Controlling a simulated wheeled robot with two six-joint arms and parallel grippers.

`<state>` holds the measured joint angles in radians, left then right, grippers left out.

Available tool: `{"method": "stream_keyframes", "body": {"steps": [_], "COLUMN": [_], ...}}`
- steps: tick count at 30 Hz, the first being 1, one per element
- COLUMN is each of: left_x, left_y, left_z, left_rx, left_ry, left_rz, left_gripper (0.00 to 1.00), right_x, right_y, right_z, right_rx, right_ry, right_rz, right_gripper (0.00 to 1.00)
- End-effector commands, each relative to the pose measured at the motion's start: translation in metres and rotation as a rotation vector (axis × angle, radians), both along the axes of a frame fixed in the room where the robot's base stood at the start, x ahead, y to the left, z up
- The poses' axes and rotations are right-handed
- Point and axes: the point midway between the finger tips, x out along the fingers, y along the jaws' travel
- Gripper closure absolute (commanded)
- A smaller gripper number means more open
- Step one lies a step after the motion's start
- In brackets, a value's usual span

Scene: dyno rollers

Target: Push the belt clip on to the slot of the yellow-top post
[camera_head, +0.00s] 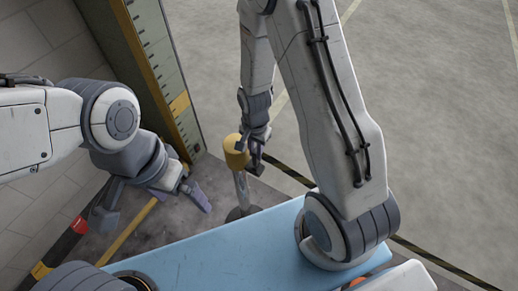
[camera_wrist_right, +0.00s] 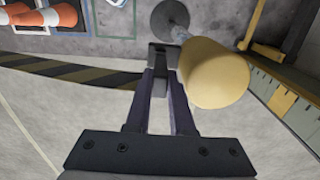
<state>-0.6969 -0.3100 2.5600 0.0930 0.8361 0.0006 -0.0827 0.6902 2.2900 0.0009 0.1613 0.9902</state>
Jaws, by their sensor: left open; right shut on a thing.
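The yellow-top post (camera_head: 236,152) stands upright on a dark round base near the middle of the head view. In the right wrist view its yellow top (camera_wrist_right: 215,75) is large, just right of the fingers, and covers part of the shaft. My right gripper (camera_head: 257,158) is beside the post top, on its right. It is shut on the dark belt clip (camera_wrist_right: 157,52), which shows at the fingertips close to the shaft. I cannot tell whether clip and post touch, and the slot is not clear. My left gripper (camera_head: 192,192) is open and empty, left of the post.
A tall yellow-and-green panel (camera_head: 160,75) stands behind and left of the post. A red, black and yellow bar (camera_head: 68,243) lies at lower left. Orange cones (camera_wrist_right: 55,16) show at the wrist view's upper left.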

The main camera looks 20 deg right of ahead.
Motion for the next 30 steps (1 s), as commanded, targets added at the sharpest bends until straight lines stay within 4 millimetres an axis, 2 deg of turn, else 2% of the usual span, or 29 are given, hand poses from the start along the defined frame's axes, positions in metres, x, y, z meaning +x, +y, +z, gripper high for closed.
{"method": "stream_keyframes", "body": {"steps": [30], "left_x": [0.0000], "left_y": [0.0000], "left_z": [-0.0059], "left_rx": [0.000], "left_ry": [0.000], "left_rz": [0.000], "left_gripper": [0.00], "right_x": [0.0000], "right_y": [0.0000], "right_z": [-0.0091], "right_rx": [0.000], "right_ry": [0.000], "right_rz": [0.000], "right_gripper": [1.00]}}
